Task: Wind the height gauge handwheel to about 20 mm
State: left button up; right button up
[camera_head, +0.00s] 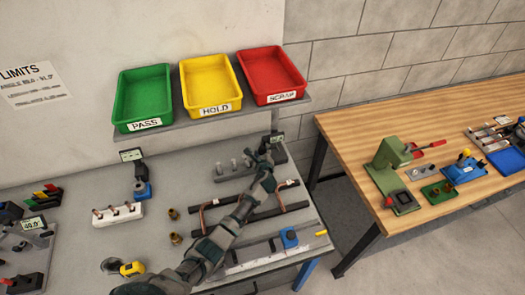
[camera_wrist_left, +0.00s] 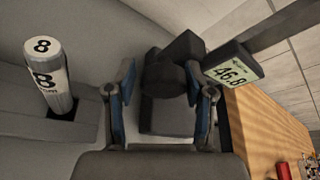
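A dark gauge (camera_wrist_left: 175,115) with a round dark knob (camera_wrist_left: 164,76), which looks like the handwheel, stands ahead of my left gripper (camera_wrist_left: 160,80) in the left wrist view. Its tilted display (camera_wrist_left: 232,72) reads 46.8. My left gripper is open, with one blue-padded finger on each side of the knob; I cannot tell whether either touches it. In the head view my left gripper (camera_head: 264,158) is at the back right of the grey bench, and the gauge display (camera_head: 277,137) shows just behind it. The gripper hides most of the gauge there. My right gripper is not in view.
A white cylinder marked 8 (camera_wrist_left: 46,78) stands left of my fingers. Copper tubes on dark rails (camera_head: 285,208) lie under my left arm. Green (camera_head: 117,110), yellow (camera_head: 186,98) and red (camera_head: 302,84) trays sit on a shelf above. A wooden bench (camera_head: 350,140) stands to the right.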

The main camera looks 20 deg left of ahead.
aim_at(263, 153)
pick_arm(q)
jog(key=shift+o, duration=0.3)
jog(key=shift+r, duration=0.2)
jog(key=shift+s+d+r, duration=0.15)
jog(key=shift+s, duration=0.15)
jog(key=v, duration=0.5)
jog(key=shift+s+d, duration=0.2)
jog(key=shift+s, duration=0.2)
jog(key=shift+s+d+f, duration=0.25)
jog(key=shift+s+d, duration=0.1)
jog(key=shift+s, duration=0.35)
jog(key=shift+r, duration=0.2)
